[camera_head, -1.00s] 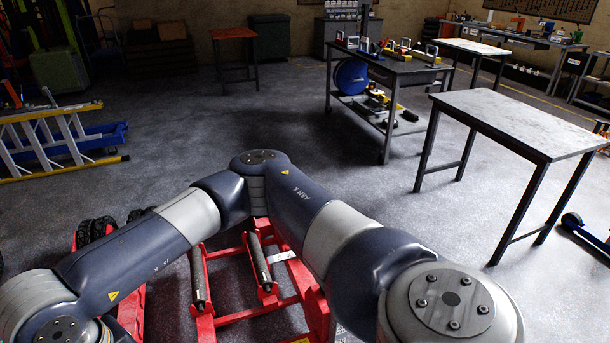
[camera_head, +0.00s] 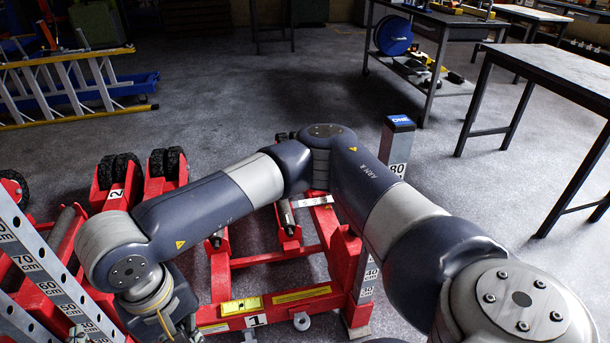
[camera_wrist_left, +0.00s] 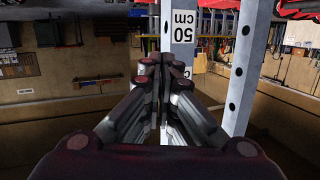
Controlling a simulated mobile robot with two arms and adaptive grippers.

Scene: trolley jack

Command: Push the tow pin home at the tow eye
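A grey ring fitting (camera_head: 301,321), perhaps the tow eye, is on the frame's front bar beside the label "1". I cannot make out the tow pin.
A perforated upright with centimetre marks (camera_head: 45,279) stands at left; a marked post (camera_wrist_left: 181,32) is close ahead in the wrist view. Another post (camera_head: 397,146) stands behind my arm. Black-wheeled red dollies (camera_head: 117,190) are at left. Floor beyond is clear up to the tables (camera_head: 545,72).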

